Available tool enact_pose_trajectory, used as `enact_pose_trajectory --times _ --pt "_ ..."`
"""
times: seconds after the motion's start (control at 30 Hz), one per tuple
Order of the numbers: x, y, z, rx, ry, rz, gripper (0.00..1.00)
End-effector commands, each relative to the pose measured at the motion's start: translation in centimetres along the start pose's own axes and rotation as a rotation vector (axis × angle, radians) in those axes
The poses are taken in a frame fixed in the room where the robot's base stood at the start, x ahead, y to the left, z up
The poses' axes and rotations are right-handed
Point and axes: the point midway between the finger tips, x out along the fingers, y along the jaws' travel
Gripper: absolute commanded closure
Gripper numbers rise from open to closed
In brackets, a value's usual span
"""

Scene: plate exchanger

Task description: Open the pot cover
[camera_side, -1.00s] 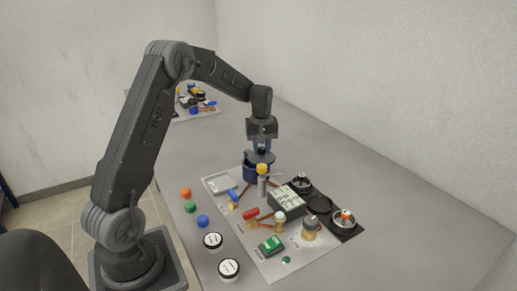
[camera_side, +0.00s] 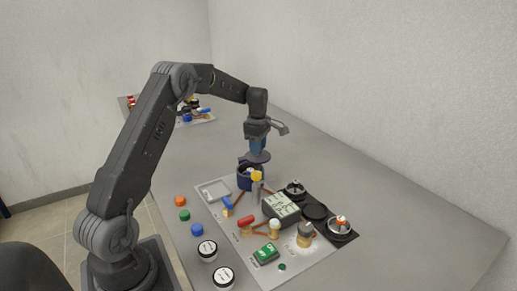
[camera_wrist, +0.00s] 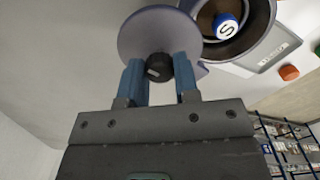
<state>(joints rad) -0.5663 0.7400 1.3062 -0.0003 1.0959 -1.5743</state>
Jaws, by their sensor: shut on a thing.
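The pot cover is a grey-blue disc with a black knob. In the side view the cover (camera_side: 259,157) hangs just above and slightly right of the dark blue pot (camera_side: 246,181). My gripper (camera_side: 257,146) is shut on the cover's knob. In the wrist view my gripper (camera_wrist: 159,70) has its blue fingers on either side of the black knob, with the cover (camera_wrist: 150,32) beyond. The pot (camera_wrist: 262,22) shows beside the cover, largely uncovered. A blue, white-topped item marked "S" (camera_wrist: 227,27) sits inside the pot.
A pale square tray (camera_side: 207,194) lies left of the pot. A yellow-topped cylinder (camera_side: 256,178) stands close in front. A meter box (camera_side: 281,207), a valve with a red handle (camera_side: 246,222) and burners (camera_side: 340,226) crowd the panel.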

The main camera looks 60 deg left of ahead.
Motion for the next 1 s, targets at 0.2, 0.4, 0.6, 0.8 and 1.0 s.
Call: enact_pose_trajectory --times 0.2,0.4,0.6,0.8,1.0 --pt "-0.1 0.9 -1.0 -0.208 0.000 0.004 1.00" --pt "-0.1 1.4 -2.0 -0.389 0.000 0.005 1.00" --pt "-0.2 1.6 -2.8 -0.539 -0.001 0.005 1.00" --pt "-0.2 1.7 -3.4 -0.643 -0.001 0.004 1.00" --pt "-0.2 1.7 -3.7 -0.700 0.000 0.004 1.00"
